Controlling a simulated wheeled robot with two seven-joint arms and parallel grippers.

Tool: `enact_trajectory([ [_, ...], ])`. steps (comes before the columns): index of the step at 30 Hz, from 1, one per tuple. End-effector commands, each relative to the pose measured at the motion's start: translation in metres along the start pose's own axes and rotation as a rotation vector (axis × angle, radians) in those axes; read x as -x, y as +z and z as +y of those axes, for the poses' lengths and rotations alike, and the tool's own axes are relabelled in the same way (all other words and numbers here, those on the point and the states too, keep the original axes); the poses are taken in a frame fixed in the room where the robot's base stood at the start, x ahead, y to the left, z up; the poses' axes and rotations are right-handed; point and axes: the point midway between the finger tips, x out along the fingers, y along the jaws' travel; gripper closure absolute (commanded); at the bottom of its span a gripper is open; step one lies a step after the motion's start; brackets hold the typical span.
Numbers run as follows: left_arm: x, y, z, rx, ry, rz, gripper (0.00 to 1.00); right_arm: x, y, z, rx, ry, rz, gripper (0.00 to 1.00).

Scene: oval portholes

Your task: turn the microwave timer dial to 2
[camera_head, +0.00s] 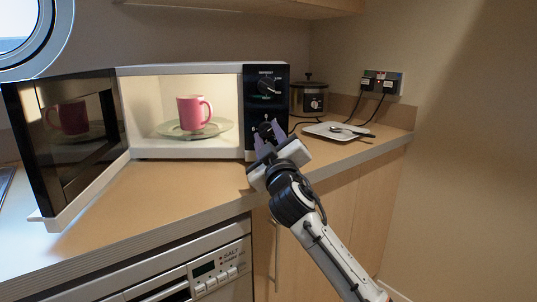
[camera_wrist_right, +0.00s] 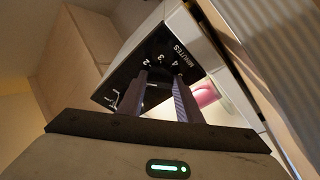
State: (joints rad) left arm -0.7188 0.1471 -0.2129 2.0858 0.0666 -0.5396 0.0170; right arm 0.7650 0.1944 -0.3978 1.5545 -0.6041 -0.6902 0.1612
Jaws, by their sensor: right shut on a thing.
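The microwave (camera_head: 180,70) stands on the counter with its door (camera_head: 70,140) swung open to the left. Its black control panel (camera_head: 256,100) on the right has an upper dial (camera_head: 268,85) and a lower timer dial (camera_head: 265,128). My right gripper (camera_head: 266,140) is shut on the lower dial. In the right wrist view the fingers (camera_wrist_right: 160,92) reach to the panel beside the word MINUTES and the numbers 2, 3 and 4. The fingers hide most of the dial, and I cannot tell where its pointer stands. My left gripper is not in view.
A pink mug (camera_head: 194,112) sits on a plate (camera_head: 167,131) inside the lit microwave. Right of it are a slow cooker (camera_head: 310,98), a white tray (camera_head: 325,131) with a spoon, and wall plugs (camera_head: 382,82). A dishwasher (camera_head: 215,268) is below the counter (camera_head: 165,185).

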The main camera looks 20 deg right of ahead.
Motion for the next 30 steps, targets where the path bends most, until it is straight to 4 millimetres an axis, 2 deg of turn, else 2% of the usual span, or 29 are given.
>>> enact_trajectory([
  [1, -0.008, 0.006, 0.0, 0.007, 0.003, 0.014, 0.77, 0.002, 0.006, -0.007, -0.052, 0.011, -0.002, 0.91],
  [9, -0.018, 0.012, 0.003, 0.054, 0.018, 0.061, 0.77, 0.001, 0.005, -0.008, -0.293, 0.078, -0.003, 0.91],
  [15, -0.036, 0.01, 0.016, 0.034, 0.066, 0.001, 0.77, 0.001, 0.003, -0.008, -0.445, 0.12, -0.002, 0.91],
  [21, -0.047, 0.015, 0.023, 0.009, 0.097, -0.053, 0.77, 0.0, 0.001, -0.007, -0.555, 0.151, -0.002, 0.91],
  [30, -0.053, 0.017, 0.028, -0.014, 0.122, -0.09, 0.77, -0.001, -0.001, -0.005, -0.636, 0.175, 0.0, 0.91],
])
